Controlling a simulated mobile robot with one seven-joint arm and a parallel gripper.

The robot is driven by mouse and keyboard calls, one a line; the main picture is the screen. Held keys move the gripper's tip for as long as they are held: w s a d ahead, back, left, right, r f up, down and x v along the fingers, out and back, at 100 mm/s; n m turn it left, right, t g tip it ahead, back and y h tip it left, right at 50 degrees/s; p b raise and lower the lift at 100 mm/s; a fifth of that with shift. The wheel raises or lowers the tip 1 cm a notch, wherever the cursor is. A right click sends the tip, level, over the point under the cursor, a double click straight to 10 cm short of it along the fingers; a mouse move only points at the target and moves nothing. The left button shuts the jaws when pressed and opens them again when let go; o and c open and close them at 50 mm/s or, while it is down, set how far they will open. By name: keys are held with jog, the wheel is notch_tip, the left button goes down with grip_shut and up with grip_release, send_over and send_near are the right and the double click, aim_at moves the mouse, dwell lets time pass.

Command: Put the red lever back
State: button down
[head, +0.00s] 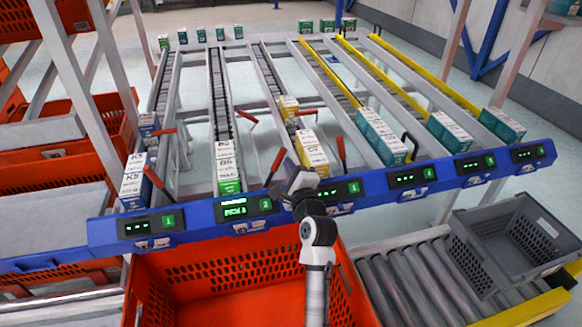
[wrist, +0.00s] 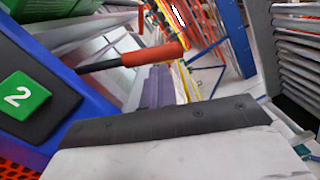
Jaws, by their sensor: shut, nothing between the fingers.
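Several red levers stand on the flow rack behind its blue front rail. The nearest red lever (head: 274,166) leans just right of the lane 2 display, close to the left of my gripper (head: 290,166). My gripper is shut and empty above the blue rail. I cannot tell whether it touches the lever.
The blue rail (head: 205,228) carries numbered displays. Cartons (head: 228,166) stand in the lanes. An orange tote (head: 190,285) lies below my arm. A grey crate (head: 515,245) sits on rollers at the right. Another red lever (head: 341,152) stands right of my gripper.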

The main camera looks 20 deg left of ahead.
aim_at(277, 164)
jog(key=shift+s+a+r, duration=0.15)
jog(key=shift+a+r, duration=0.05)
jog(key=shift+s+a+r+n+p, duration=0.2)
jog(key=shift+a+r+n+p, duration=0.15)
jog(key=shift+n, duration=0.2)
jog(key=shift+s+a+r+n+p, duration=0.15)
jog(key=shift+s+a+n+p, duration=0.05)
jog(key=shift+n+p, duration=0.3)
jog(key=shift+s+a+r+n+p, duration=0.3)
jog(key=shift+s+a+n+p, duration=0.15)
jog(key=shift+a+n, duration=0.25)
jog(key=shift+s+a+r+n+g+p, duration=0.25)
jog(key=shift+s+a+n+p, duration=0.3)
jog(key=shift+a+n, duration=0.45)
jog(key=shift+s+a+f+n, duration=0.1)
jog(key=shift+s+a+n, duration=0.25)
jog(key=shift+n, duration=0.35)
jog(key=shift+s+a+f+n, duration=0.1)
jog(key=shift+s+a+n, duration=0.2)
jog(key=shift+n, duration=0.35)
jog(key=shift+w+r+p, duration=0.1)
jog(key=shift+p, duration=0.25)
